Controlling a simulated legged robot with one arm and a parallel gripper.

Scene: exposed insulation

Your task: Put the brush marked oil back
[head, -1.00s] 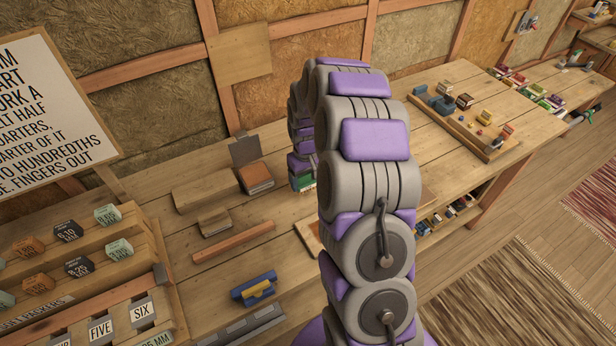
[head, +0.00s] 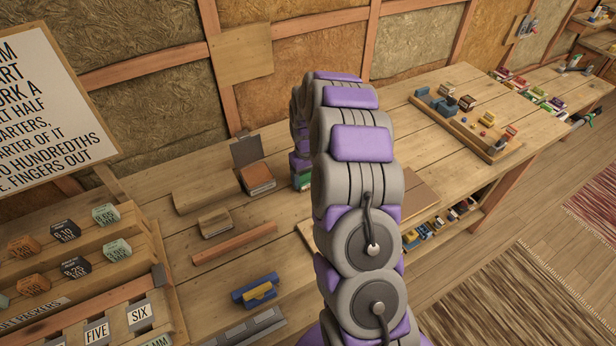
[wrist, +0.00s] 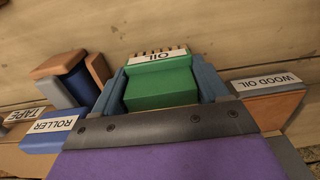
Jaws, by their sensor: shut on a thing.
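The green brush marked OIL (wrist: 160,85) sits between the blue-grey fingers of my gripper (wrist: 160,72) in the wrist view. My gripper is shut on it. Its white label faces up in the picture, with a row of brown tips along the far edge. In the head view my arm hides most of the gripper, and only a small green part of the brush (head: 302,182) shows beside the arm. A label reading WOOD OIL (wrist: 265,81) lies right of the gripper in the wrist view. I cannot tell whether the brush touches the surface below.
Labels reading ROLLER (wrist: 54,124) and TAPE (wrist: 24,115) are left of the gripper. An orange-brown block (head: 257,177), a wooden strip (head: 235,243) and a blue block (head: 255,290) lie on the bench. A tray of small parts (head: 470,135) is farther right.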

